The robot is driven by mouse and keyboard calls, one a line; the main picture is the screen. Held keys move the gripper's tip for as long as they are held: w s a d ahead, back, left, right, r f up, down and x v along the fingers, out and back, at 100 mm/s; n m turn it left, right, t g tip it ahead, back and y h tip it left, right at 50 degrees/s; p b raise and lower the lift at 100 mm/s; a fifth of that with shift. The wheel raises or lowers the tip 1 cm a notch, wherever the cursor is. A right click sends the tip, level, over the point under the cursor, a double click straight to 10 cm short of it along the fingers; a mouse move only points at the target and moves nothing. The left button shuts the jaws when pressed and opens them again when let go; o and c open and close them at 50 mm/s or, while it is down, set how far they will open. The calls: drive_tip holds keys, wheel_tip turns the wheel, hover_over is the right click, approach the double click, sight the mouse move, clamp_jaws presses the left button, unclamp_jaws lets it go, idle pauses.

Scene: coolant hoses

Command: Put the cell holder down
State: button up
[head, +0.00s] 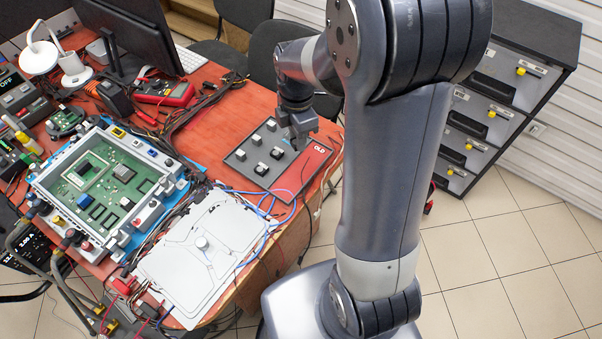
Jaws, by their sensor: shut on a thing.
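My gripper (299,138) points down over the right part of a dark grey tray (250,155) on the red table. It is close to the boundary between the grey part and the red area marked OLD (306,168). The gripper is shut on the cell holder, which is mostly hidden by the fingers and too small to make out. Whether it touches the tray I cannot tell. Several small grey pieces, some with dark round tops, sit in the grey part, left of the gripper.
A green circuit board in a grey frame (154,210) is on the left of the table. A white plate (190,262) with hoses lies in front. Blue cables (262,207) run beside the tray. A monitor (128,32) and black chair (268,50) stand behind.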

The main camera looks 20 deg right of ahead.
sight(300, 172)
drive_tip(key=n, duration=0.1)
drive_tip(key=s+n+b, duration=0.1)
drive_tip(key=n, duration=0.3)
drive_tip(key=shift+s+r+b, duration=0.25)
drive_tip(key=shift+r+b, duration=0.05)
drive_tip(key=shift+r, duration=0.1)
drive_tip(key=shift+n, duration=0.3)
wheel_tip(300, 172, down, 10)
drive_tip(key=shift+r+b, duration=0.1)
drive_tip(key=shift+b, duration=0.4)
drive_tip(key=shift+f, duration=0.3)
drive_tip(key=o, duration=1)
drive_tip(key=shift+r, duration=0.1)
wheel_tip(300, 172, up, 12)
drive_tip(key=shift+r+p, duration=0.2)
drive_tip(key=shift+p, duration=0.5)
